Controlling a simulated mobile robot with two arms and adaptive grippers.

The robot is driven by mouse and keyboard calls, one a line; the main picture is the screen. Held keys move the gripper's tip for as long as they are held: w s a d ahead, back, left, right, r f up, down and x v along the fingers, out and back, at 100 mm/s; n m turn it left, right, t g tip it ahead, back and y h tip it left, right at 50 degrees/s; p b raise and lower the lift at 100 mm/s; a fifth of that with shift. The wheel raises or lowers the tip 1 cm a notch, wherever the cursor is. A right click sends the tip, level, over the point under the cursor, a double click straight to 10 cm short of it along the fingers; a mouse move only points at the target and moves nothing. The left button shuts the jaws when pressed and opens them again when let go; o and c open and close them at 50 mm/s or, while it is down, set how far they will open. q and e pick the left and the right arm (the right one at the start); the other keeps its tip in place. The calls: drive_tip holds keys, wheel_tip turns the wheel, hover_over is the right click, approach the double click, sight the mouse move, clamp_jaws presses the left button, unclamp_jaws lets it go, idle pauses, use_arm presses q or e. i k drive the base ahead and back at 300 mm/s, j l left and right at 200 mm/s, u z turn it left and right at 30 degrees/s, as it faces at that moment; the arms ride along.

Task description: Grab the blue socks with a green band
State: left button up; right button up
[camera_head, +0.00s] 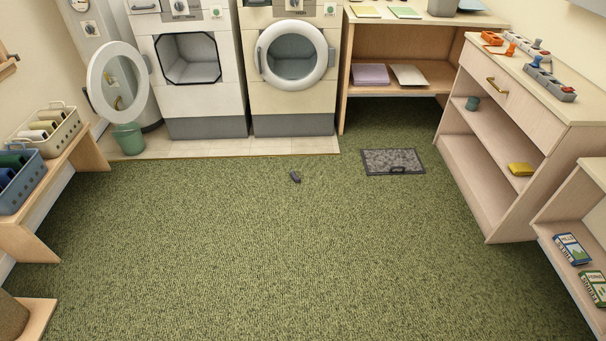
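I cannot pick out blue socks with a green band for certain. A blue basket (32,184) on the left bench holds dark rolled items. One looks green (12,160) and one looks blue (5,176), but they are too small and cut off to identify. A cream basket (68,133) behind it holds beige, white and dark rolled items. Neither of my grippers is in view.
Green carpet in the middle is mostly clear, with a small dark object (295,177) and a grey mat (391,161) on it. An open-doored washer (190,61) and a closed one (291,54) stand at the back. A shelf unit (480,168) stands right.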

sight(297, 179)
drive_tip(key=i+u, duration=0.1)
drive_tip(key=i, duration=0.6)
drive_tip(key=i+j+z, duration=0.15)
drive_tip(key=i+j, duration=0.15)
drive_tip(key=i, duration=0.25)
drive_tip(key=i+j+z, duration=0.15)
drive_tip(key=i+j, duration=0.25)
drive_tip(key=i, duration=0.15)
